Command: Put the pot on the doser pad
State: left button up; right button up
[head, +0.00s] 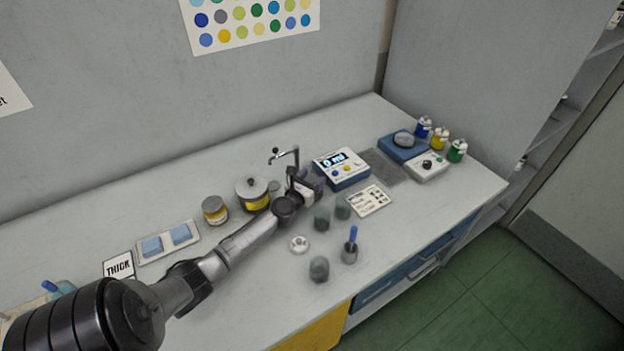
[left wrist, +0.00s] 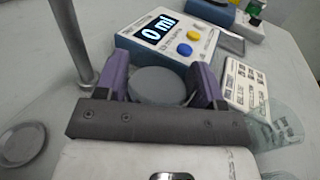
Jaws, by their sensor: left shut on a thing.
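My left gripper (head: 303,184) reaches over the bench beside the metal spout stand (head: 296,158). In the left wrist view its purple fingers (left wrist: 167,85) are shut on the pot (left wrist: 158,86), whose round grey top shows between them. The pot's lower part is hidden, so I cannot tell whether it touches the surface below. The doser (head: 342,168), a blue and white box reading 0 ml, stands just beyond the pot; it also shows in the left wrist view (left wrist: 168,38). I cannot make out the doser pad for certain. My right gripper is not in view.
Dark translucent cups (head: 321,219) and a holder with a blue-handled tool (head: 350,250) stand in front. Tins (head: 215,210) stand left of the gripper. A printed card (head: 369,201) lies right. A blue scale-like device (head: 403,145) and small bottles (head: 440,138) stand far right.

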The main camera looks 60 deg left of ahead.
pick_arm(q)
jog(key=shift+f+b, duration=0.3)
jog(key=shift+f, duration=0.1)
jog(key=o, duration=1.2)
jog(key=shift+r, duration=0.15)
notch_tip(320, 180, up, 2)
jog(key=shift+r+p, duration=0.1)
jog(key=shift+p, duration=1.15)
notch_tip(320, 180, up, 9)
jog(key=p, duration=0.9)
jog(key=shift+f, duration=0.2)
